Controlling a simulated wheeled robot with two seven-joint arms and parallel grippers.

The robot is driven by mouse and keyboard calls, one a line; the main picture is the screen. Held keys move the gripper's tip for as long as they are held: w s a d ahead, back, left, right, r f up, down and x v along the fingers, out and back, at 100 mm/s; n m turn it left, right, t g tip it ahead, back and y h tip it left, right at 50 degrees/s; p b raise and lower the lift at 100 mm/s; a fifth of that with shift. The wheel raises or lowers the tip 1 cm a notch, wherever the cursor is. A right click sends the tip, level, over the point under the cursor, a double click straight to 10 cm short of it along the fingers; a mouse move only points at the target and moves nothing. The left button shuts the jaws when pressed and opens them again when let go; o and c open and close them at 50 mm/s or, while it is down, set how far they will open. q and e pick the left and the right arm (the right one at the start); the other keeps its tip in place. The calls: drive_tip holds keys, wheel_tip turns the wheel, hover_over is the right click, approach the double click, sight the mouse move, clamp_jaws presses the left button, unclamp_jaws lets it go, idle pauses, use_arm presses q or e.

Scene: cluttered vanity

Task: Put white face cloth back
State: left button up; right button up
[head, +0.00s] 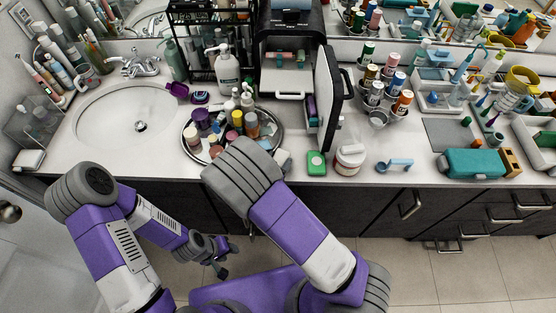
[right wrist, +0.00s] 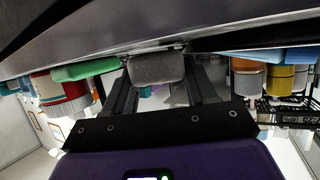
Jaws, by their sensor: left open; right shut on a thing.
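The white face cloth (head: 284,159) shows in part on the counter's front edge in the head view, between the round tray and a green box. My right arm's end covers the rest of it. In the right wrist view, which looks upside down, my right gripper (right wrist: 160,85) is closed on a greyish, soft-edged folded piece that appears to be the cloth (right wrist: 157,68), shaded and close to the counter. The right gripper's fingers are hidden in the head view. My left gripper (head: 219,262) is open and empty, low in front of the cabinets.
A round tray (head: 199,163) crowded with bottles stands left of the cloth. The green box (head: 316,163) and a jar (head: 349,159) stand to its right. Behind is a black cabinet with its door (head: 331,100) open. The sink (head: 132,115) is at left.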

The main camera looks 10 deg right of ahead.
drive_tip(key=shift+f, duration=0.3)
drive_tip(key=o, duration=1.2)
drive_tip(key=shift+r, duration=0.1)
drive_tip(key=shift+a, duration=0.15)
drive_tip(key=shift+r, duration=0.1)
drive_tip(key=shift+s+a+r, duration=0.1)
drive_tip(key=shift+s+a, duration=0.1)
drive_tip(key=shift+a, duration=0.1)
drive_tip(key=shift+s+d+p+v, duration=0.15)
drive_tip(key=shift+p+v, duration=0.1)
drive_tip(key=shift+v, duration=1.45)
drive_tip(key=shift+s+d+p+v, duration=0.15)
drive_tip(key=shift+p+v, duration=0.1)
drive_tip(key=shift+v, duration=1.45)
